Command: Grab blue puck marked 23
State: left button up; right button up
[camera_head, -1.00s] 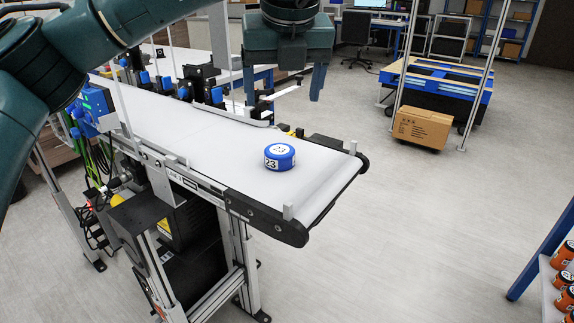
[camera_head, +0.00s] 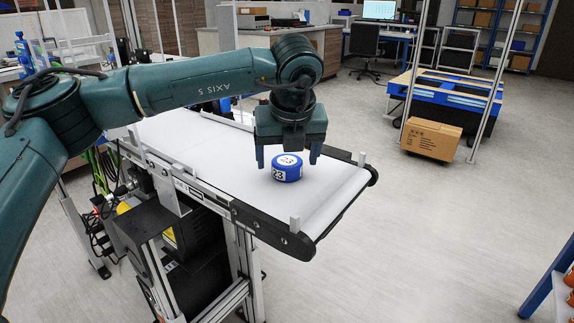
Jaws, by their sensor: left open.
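The blue puck (camera_head: 287,168) has a white top and a white label reading 23 on its side. It lies flat near the front end of the light grey conveyor belt (camera_head: 331,184). My left gripper (camera_head: 288,160) points down over the belt at the puck. Its jaws are open, with one finger on the left and one on the right of the puck in the picture. I cannot tell whether the fingers touch it or how far behind it they are. My right gripper is not in view.
A cardboard box (camera_head: 430,139) is on the floor by a blue-edged pallet stand (camera_head: 446,92). A blue rack (camera_head: 550,283) with orange items is at the lower right. The floor right of the conveyor is clear.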

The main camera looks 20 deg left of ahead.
pick_arm(q)
jog(key=shift+w+a+f, duration=0.1)
jog(key=shift+w+f, duration=0.15)
jog(key=shift+f, duration=0.35)
jog(key=shift+c, duration=0.6)
jog(key=c, duration=1)
jog(key=shift+r, duration=0.1)
